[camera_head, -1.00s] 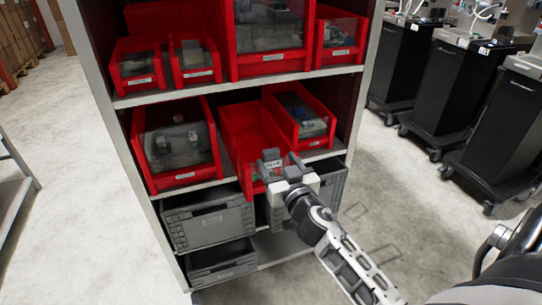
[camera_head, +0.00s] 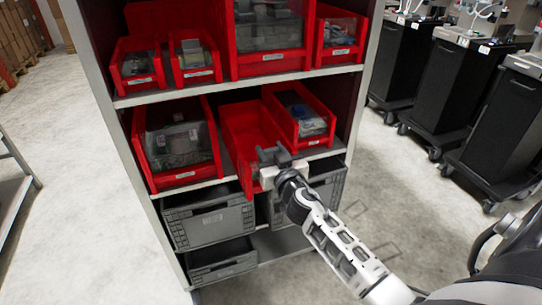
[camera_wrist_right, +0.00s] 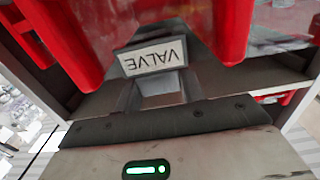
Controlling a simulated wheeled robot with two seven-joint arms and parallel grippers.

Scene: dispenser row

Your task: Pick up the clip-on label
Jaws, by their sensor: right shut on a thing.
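The clip-on label (camera_wrist_right: 152,60) is a white plate reading "VALVE", upside down in the right wrist view, on a grey clip. My right gripper (camera_wrist_right: 155,88) is shut on it. In the head view, this gripper (camera_head: 274,156) is at the front of the middle red bin (camera_head: 243,125) on the second shelf. The label cannot be made out there, hidden behind the gripper. I cannot tell whether the label still touches the bin. My left gripper is not in view.
A filled red bin (camera_head: 176,145) stands left of the middle bin, another (camera_head: 301,112) right of it. Grey crates (camera_head: 208,222) sit below. The shelf's left post (camera_head: 122,150) stands beside them. Black carts (camera_head: 460,100) are at right; floor between is clear.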

